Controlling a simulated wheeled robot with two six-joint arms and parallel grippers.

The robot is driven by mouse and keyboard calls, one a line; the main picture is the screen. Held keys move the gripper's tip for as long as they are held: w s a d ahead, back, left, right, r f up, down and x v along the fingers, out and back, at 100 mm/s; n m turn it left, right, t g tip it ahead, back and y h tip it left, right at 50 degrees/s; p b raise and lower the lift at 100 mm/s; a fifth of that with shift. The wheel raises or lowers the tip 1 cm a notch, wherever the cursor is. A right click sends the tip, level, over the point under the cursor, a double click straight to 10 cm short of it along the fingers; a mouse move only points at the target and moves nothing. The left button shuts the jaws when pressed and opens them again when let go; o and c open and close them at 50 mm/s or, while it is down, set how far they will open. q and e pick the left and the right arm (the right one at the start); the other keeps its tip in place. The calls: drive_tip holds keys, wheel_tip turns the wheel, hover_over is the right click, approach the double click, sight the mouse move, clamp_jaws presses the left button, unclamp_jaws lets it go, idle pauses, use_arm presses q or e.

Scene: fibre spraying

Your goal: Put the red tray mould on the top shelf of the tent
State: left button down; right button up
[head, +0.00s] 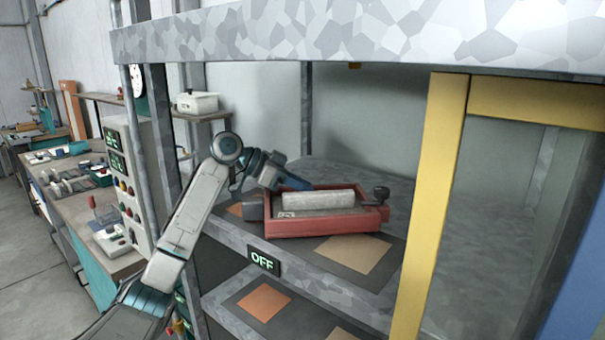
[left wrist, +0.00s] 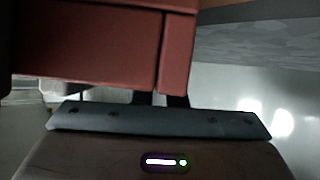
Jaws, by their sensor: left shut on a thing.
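The red tray mould (head: 325,225) is over the top shelf (head: 225,228) of the tent in the head view. It looks roughly level; I cannot tell whether its underside touches the shelf. A pale grey block (head: 318,199) lies inside it, and dark fittings stick out at both ends. My left gripper (head: 282,184) comes from the left and is shut on the mould at its far left side; the fingertips are mostly hidden. The mould also fills the upper left of the left wrist view (left wrist: 90,50). My right gripper is not in view.
The top shelf carries an orange pad, partly hidden by the mould, and a tan pad (head: 355,252). An OFF sign (head: 263,261) is on its front edge. A lower shelf has an orange pad (head: 264,302). A yellow post (head: 433,200) stands right, a grey beam (head: 350,32) above.

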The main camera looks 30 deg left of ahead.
use_arm(q)
drive_tip(key=shift+f, duration=0.15)
drive_tip(key=shift+s+f, duration=0.1)
drive_tip(key=shift+f, duration=0.1)
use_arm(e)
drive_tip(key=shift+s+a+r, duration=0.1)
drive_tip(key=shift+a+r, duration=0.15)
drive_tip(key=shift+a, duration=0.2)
use_arm(q)
drive_tip(key=c, duration=1.5)
unclamp_jaws()
drive_tip(key=shift+f, duration=0.1)
drive_tip(key=shift+d, duration=0.1)
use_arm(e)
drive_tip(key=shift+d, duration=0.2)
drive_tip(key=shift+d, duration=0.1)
